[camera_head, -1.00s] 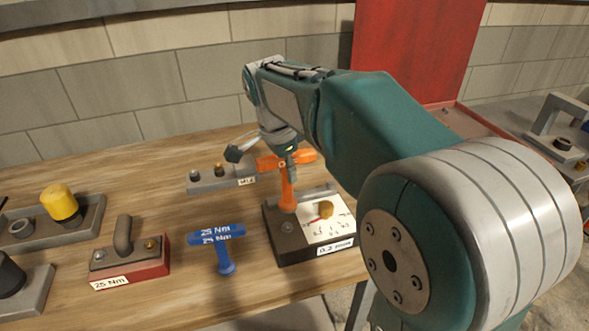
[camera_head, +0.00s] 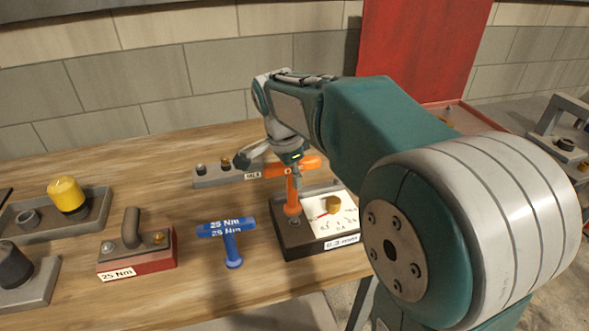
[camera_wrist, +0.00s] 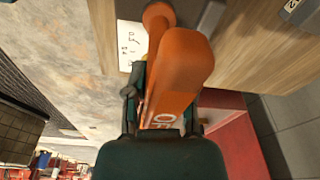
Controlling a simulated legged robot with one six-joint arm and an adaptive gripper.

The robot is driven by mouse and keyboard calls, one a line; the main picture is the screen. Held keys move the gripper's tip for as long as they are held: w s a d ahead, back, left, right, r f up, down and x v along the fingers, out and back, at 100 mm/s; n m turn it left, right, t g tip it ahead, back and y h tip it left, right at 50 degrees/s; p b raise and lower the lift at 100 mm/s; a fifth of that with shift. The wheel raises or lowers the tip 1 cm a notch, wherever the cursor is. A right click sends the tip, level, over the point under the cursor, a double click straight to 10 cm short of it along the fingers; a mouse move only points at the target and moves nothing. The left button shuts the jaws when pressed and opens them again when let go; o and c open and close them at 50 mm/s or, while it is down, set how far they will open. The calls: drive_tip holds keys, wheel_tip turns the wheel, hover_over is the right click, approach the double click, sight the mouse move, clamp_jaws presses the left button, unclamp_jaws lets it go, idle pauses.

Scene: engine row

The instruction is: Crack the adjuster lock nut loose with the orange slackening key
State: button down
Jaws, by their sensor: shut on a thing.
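The orange slackening key (camera_head: 292,190) is a T-shaped tool with a crossbar on top and an upright shaft. My gripper (camera_head: 293,165) is shut on its crossbar from above. In the wrist view the orange crossbar (camera_wrist: 180,70) lies between the fingers of my gripper (camera_wrist: 163,95), with part of its white lettering covered. The shaft's thick lower end is over the left part of a dark adjuster block (camera_head: 290,247) with a white dial plate (camera_head: 322,226) and a brass knob (camera_head: 333,204). The lock nut is largely hidden at the key's foot; I cannot tell whether they are engaged.
A blue T-key marked 25 Nm (camera_head: 230,246) stands left of the adjuster block. A red-based 25 Nm block (camera_head: 138,262) and a tray with a yellow cap (camera_head: 66,194) are farther left. A grey M14-like labelled block (camera_head: 212,178) sits behind the key.

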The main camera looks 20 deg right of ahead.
sight(293, 189)
drive_tip(key=shift+f, duration=0.25)
drive_tip(key=shift+d+f, duration=0.25)
drive_tip(key=shift+f, duration=0.2)
drive_tip(key=shift+d+f, duration=0.2)
drive_tip(key=shift+f, duration=0.6)
drive_tip(key=shift+a+f, duration=0.25)
drive_tip(key=shift+a, duration=0.1)
drive_tip(key=shift+d, duration=0.2)
drive_tip(key=shift+s+f, duration=0.1)
drive_tip(key=shift+f, duration=0.1)
